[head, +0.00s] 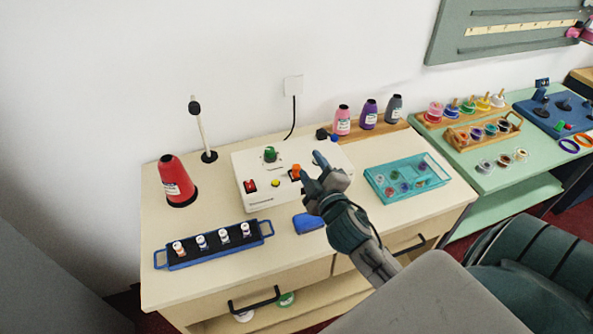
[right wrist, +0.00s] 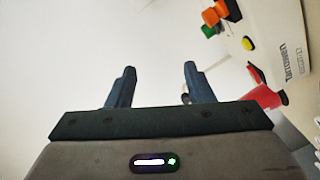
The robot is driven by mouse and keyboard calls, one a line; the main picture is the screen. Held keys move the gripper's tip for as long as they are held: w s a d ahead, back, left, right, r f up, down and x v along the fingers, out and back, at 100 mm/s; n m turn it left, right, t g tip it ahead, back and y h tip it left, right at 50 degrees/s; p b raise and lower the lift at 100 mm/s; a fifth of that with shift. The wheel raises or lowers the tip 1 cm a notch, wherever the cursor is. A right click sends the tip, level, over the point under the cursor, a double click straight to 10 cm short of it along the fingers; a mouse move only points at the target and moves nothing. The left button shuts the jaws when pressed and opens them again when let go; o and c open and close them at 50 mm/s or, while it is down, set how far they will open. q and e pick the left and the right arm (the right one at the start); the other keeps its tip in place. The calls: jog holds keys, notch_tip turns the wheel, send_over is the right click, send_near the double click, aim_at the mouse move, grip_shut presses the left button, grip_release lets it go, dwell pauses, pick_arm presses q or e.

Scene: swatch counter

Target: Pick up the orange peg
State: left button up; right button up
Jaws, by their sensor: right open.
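The orange peg (head: 296,171) shows as a small orange piece on top of the white machine (head: 257,204), at its right side. In the right wrist view the orange peg (right wrist: 214,13) is at the upper right, against a dark part. My right gripper (head: 313,168) is just right of the peg in the head view, open and apart from it. Its two fingers (right wrist: 160,70) have nothing between them in the right wrist view. Part of the area around the peg's base is hard to make out. My left gripper is not in view.
The machine also bears a green knob (head: 270,154), a yellow button (head: 276,184) and a red switch (head: 250,186). A teal tray (head: 433,158) lies right, a blue spool rack (head: 193,262) front left. A red cone (head: 176,179) and several thread cones stand nearby.

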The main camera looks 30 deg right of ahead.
jog(key=w+a+r+n+t+y, duration=0.1)
jog(key=w+a+r+n+y, duration=0.25)
jog(key=r+n+y, duration=0.55)
jog(key=w+a+r+n+t+y, duration=0.1)
jog(key=w+a+r+n+y, duration=0.2)
jog(key=a+n+y, duration=0.75)
jog(key=n+g+h, duration=1.2)
jog(key=n+g, duration=0.5)
jog(key=n, duration=0.3)
send_near(297, 166)
notch_tip(297, 166, down, 4)
jog(key=shift+w+d+y+p, duration=0.1)
jog(key=shift+y+p, duration=0.15)
jog(key=shift+p, duration=0.95)
jog(key=a+f+p, duration=0.1)
jog(key=f+p, duration=0.1)
jog(key=w+a+f+p, duration=0.1)
jog(key=f, duration=0.1)
jog(key=shift+a+f+p, duration=0.1)
jog(key=shift+a+p, duration=0.3)
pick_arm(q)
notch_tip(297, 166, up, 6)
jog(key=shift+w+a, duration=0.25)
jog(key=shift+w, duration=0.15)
pick_arm(e)
jog(key=shift+w+f, duration=0.1)
jog(key=shift+f, duration=0.15)
